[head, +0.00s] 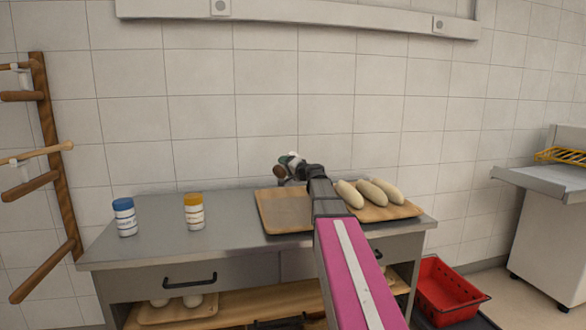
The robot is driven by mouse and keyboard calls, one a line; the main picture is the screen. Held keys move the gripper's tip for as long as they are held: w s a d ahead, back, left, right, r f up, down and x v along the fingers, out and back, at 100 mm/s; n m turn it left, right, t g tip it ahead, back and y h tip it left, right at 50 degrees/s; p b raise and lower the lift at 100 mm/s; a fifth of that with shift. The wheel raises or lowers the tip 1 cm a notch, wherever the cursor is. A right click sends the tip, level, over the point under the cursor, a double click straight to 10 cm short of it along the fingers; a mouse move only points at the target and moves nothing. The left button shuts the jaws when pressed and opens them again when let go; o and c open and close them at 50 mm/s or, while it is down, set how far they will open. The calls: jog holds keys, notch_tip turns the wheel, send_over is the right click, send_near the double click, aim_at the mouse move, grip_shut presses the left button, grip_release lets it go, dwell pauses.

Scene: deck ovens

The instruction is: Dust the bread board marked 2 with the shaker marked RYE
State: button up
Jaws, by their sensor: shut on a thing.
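My gripper (284,172) is shut on a small white and dark green thing (292,159), probably a shaker. It is held tilted above the back of a wooden board (268,227); my arm hides part of it, and no label on it can be read. This left board carries no loaves, and its number cannot be read. A second wooden board (400,211) lies to the right of my arm with three pale loaves (372,193) on it; its mark cannot be made out. A blue-lidded shaker (125,217) and an orange-lidded shaker (194,212) stand upright at the left, labels too small to read.
The grey worktop (155,242) is clear between the shakers and the left board. A wooden peg rack (48,160) stands at the left. A red crate (445,291) is on the floor at the right, near a grey unit (545,220) with a yellow rack (563,155).

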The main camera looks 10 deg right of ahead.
jog(key=w+a, duration=0.2)
jog(key=a, duration=0.3)
jog(key=shift+w+d, duration=0.95)
jog(key=shift+d, duration=4.05)
jog(key=shift+w+d, duration=0.95)
jog(key=shift+d, duration=4.05)
jog(key=s+a+r+m, duration=0.1)
jog(key=a+r+m, duration=0.1)
jog(key=m, duration=1)
jog(key=s+a+r+m, duration=0.1)
jog(key=a+r+m, duration=0.1)
jog(key=m, duration=1)
jog(key=shift+s+a+r, duration=0.15)
jog(key=shift+r, duration=0.65)
